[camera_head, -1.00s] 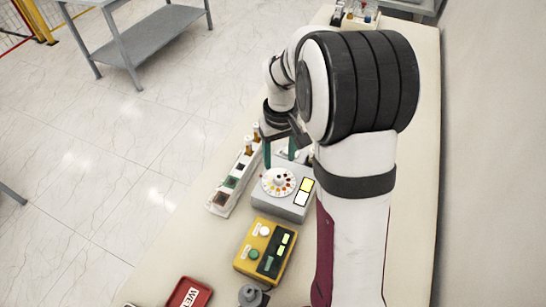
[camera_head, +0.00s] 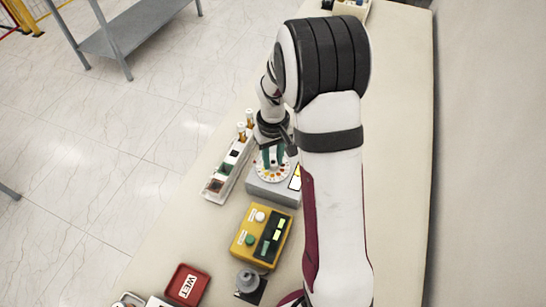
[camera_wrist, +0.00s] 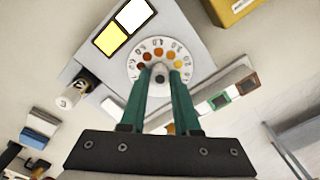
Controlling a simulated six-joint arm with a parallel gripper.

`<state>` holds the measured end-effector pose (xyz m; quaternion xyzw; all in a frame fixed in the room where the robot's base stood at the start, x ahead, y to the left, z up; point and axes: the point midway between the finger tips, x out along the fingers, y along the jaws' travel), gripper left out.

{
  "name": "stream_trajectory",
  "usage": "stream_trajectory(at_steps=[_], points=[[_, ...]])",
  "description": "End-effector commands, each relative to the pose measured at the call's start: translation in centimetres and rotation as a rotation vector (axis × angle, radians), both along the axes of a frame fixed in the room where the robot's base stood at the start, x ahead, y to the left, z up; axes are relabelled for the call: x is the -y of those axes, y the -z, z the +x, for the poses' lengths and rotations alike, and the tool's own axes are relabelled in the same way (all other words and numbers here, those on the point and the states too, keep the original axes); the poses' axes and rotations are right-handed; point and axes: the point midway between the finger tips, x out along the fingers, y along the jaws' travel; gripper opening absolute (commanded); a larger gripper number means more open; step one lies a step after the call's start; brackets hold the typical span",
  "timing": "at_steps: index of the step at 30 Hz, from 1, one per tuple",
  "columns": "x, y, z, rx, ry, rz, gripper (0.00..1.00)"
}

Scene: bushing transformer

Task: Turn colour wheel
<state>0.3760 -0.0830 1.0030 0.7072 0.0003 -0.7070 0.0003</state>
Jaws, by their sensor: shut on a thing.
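The colour wheel (camera_wrist: 150,50) is a white disc with a ring of yellow, orange and brown dots, on a grey box (camera_wrist: 195,22). In the head view the wheel (camera_head: 262,176) lies partly under my gripper, on the grey box (camera_head: 272,191). My gripper (camera_wrist: 161,76) has two green fingers, which are shut on the wheel's central knob (camera_wrist: 159,72). The fingers hide most of the knob and the near part of the disc. In the head view my gripper (camera_head: 272,156) comes down onto the wheel from above.
A yellow panel (camera_head: 260,235) with buttons stands in front of the box. A pale rack (camera_head: 226,172) with coloured squares and vials stands close on the left. A red WET tray (camera_head: 187,285) and a grey knob-topped object (camera_head: 248,282) are nearer. The table's right side is bare.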

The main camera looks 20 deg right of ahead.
Motion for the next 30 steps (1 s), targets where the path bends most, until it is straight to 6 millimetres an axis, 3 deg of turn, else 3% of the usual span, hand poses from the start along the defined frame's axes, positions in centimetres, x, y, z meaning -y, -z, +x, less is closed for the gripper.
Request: stream_trajectory(at_steps=[13,30], points=[[-0.04,-0.05,0.01,0.000,0.045,0.001,0.00],[-0.03,-0.07,0.00,0.000,0.441,0.001,0.00]])
